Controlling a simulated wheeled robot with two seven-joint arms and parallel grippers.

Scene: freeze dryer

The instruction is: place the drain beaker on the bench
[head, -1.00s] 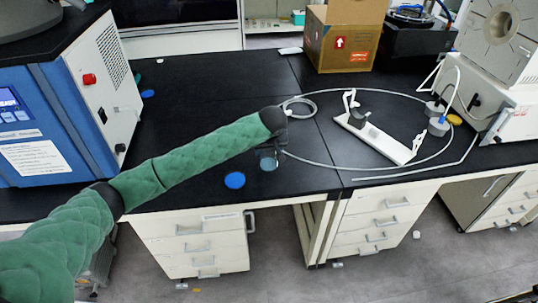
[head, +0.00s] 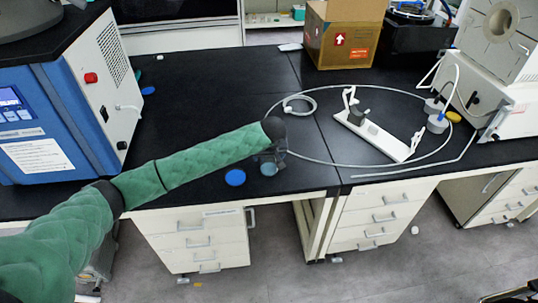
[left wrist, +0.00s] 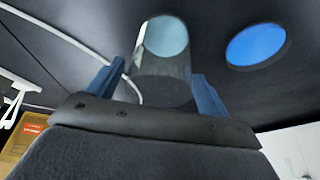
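The drain beaker (left wrist: 160,78) is a clear cylinder with a pale teal disc at its far end, between the two blue fingers of my left gripper (left wrist: 157,85) in the left wrist view. The fingers appear closed on its sides. In the head view, the left gripper (head: 270,148) is over the front of the black bench (head: 200,115), and the beaker's teal disc (head: 268,169) shows below it. I cannot tell whether the beaker touches the bench. My right gripper is not in view.
A blue disc (head: 235,177) lies on the bench beside the beaker. A white stand (head: 375,133) and a looped tube (head: 340,163) lie to the right. A cardboard box (head: 342,38) stands behind, and a blue machine (head: 45,110) stands at left. The middle of the bench is clear.

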